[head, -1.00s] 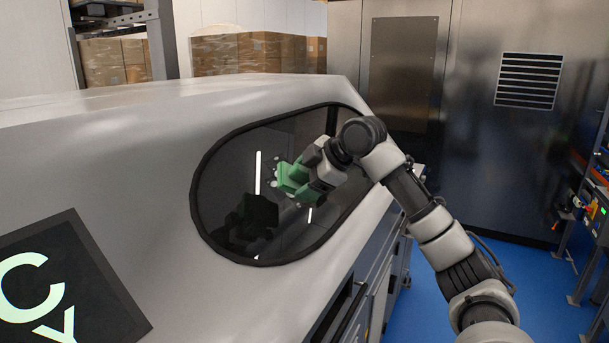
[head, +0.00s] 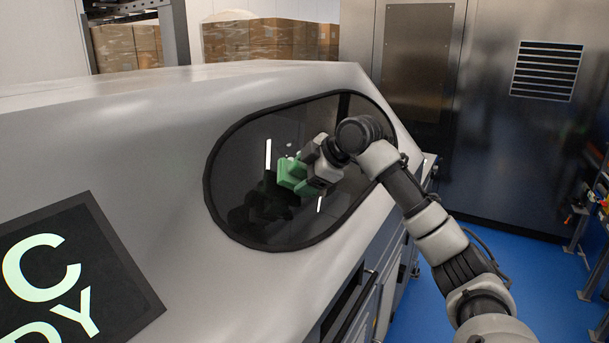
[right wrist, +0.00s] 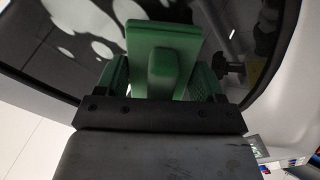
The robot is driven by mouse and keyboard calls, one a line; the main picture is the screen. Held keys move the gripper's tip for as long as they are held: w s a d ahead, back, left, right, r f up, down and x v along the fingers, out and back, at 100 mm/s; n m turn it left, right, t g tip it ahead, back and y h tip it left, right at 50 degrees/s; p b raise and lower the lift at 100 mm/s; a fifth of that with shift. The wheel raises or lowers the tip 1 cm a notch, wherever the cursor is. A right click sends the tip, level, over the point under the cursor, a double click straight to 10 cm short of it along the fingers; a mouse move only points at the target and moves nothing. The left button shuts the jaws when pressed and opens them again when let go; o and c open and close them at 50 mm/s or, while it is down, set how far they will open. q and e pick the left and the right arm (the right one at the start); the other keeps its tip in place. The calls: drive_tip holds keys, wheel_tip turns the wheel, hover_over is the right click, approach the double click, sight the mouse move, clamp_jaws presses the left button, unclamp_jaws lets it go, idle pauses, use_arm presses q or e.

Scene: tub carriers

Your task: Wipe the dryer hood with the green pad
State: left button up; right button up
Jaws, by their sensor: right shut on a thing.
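The dryer hood (head: 150,140) is a large pale grey casing with a dark oval window (head: 245,150) in a black frame. My right gripper (head: 306,171) is shut on the green pad (head: 291,172) in front of this window. I cannot tell whether the pad touches the glass. In the right wrist view the green pad (right wrist: 165,45) sits between green fingers, its block-shaped grip toward me. Pale spots (right wrist: 85,20) show on the dark window beside it; a few small ones show near the pad in the head view. My left gripper is not in view.
A dark sign with pale letters (head: 75,270) is on the hood's lower left. A steel cabinet with a vent (head: 545,70) stands behind on the right. Cardboard boxes (head: 262,40) are stacked at the back. Blue floor (head: 540,265) lies open at the right.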

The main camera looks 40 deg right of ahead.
drive_tip(key=shift+x, duration=0.8)
drive_tip(key=shift+d+p, duration=0.1)
drive_tip(key=shift+p, duration=0.25)
